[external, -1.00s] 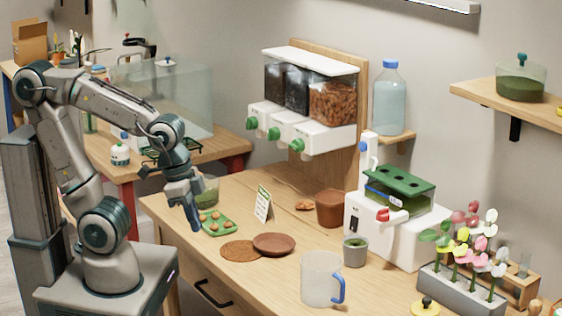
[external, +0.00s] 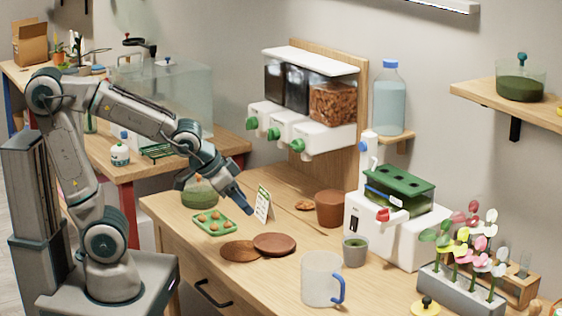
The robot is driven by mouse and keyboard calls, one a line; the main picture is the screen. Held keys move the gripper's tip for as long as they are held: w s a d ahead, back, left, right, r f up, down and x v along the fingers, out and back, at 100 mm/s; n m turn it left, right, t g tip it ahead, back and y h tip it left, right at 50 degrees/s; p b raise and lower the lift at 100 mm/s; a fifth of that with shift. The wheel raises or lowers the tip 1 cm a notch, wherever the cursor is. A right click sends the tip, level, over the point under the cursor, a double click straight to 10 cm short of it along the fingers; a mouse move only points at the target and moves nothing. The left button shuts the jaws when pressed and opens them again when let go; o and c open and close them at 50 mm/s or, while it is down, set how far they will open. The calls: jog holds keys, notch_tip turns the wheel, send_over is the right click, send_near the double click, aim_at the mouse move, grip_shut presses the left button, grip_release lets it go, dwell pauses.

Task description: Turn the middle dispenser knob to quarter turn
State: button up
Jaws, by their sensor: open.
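The dispenser (external: 325,137) is a white unit on a wooden backboard, with three clear bins of dark and brown fill and three green knobs along its front. The middle knob (external: 273,133) is green and sits between the left knob (external: 252,123) and the right knob (external: 297,145). Its exact angle is too small to tell. My gripper (external: 246,208) is open and empty, above the table to the lower left of the knobs and close to the small sign card (external: 263,203). It is clear of the dispenser.
On the table (external: 190,240) are a green tray (external: 215,223) of small balls, a green bowl (external: 200,195), a brown saucer (external: 274,244), a brown pot (external: 330,208) and a clear mug (external: 320,278). A white machine (external: 390,229) stands right. Space directly below the knobs is free.

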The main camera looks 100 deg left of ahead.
jog(key=w+a+n+t+y+b, duration=0.1)
jog(key=a+n+t+y, duration=0.15)
jog(key=a, duration=0.65)
jog(key=n+t+y+b, duration=0.5)
jog(key=n+y+b, duration=0.1)
jog(key=n+b, duration=0.1)
send_near(268, 135)
jog(key=x, duration=0.9)
jog(key=shift+w+a, duration=0.2)
jog(key=shift+a, duration=0.1)
jog(key=shift+f, duration=0.1)
jog(key=c, duration=1)
